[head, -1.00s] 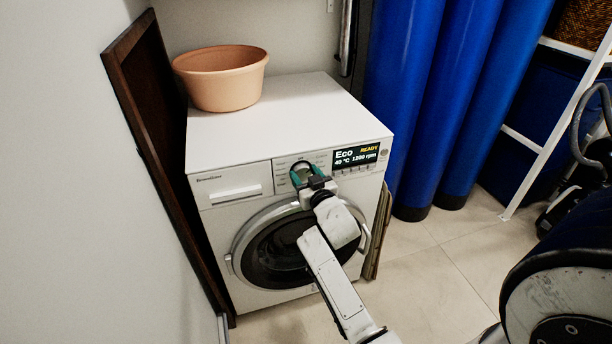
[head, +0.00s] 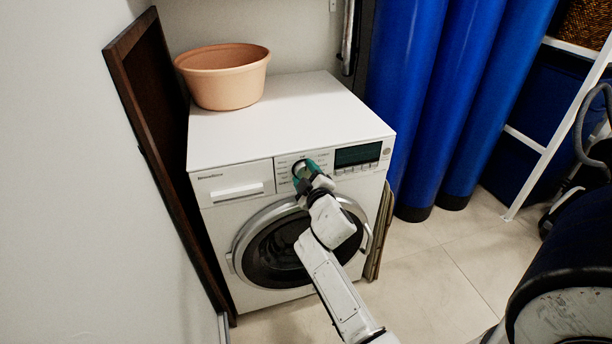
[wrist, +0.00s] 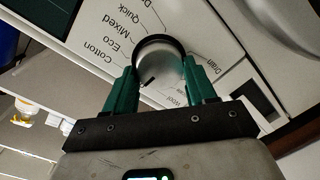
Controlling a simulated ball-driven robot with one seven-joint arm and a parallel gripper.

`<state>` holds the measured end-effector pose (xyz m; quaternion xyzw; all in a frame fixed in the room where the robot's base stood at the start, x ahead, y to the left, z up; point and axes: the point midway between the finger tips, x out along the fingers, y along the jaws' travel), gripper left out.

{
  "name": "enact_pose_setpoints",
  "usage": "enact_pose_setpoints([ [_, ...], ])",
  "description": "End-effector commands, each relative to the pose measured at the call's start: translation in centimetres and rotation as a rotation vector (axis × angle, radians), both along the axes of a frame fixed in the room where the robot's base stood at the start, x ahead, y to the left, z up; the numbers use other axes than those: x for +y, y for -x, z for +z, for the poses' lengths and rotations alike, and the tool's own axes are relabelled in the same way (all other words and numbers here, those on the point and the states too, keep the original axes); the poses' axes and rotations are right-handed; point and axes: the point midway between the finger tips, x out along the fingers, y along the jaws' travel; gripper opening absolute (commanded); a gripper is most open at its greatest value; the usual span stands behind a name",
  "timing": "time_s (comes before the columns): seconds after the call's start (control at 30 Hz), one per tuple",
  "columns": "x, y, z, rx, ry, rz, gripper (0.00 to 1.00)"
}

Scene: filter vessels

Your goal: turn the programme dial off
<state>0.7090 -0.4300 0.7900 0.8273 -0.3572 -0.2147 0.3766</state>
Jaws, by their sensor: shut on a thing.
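The programme dial (wrist: 158,56) is a round silver knob with a dark rim on the washing machine's front panel. Labels such as Cotton, Eco, Mixed and Quick surround it in the wrist view. A dark pointer mark on it points down-left there, past Cotton; the label at its tip is unreadable. My gripper (wrist: 160,74) has its green fingers on both sides of the dial, shut on it. In the head view my gripper (head: 306,172) hides most of the dial. The display (head: 357,155) is dark and blank.
The white washing machine (head: 290,108) carries a terracotta tub (head: 226,85). A dark wooden panel (head: 150,130) leans at its left. Tall blue vessels (head: 455,110) stand at its right. Tiled floor (head: 440,270) is open to the front right.

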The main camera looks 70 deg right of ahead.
Motion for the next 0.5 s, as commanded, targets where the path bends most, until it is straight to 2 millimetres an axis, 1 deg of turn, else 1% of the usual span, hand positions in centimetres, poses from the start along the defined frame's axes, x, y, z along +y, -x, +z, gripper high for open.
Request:
enact_pose_setpoints([
  [0.2,0.09,-0.07,-0.13,0.053,0.043,0.001,0.25],
  [0.5,0.1,-0.08,-0.14,0.072,0.058,0.001,0.25],
])
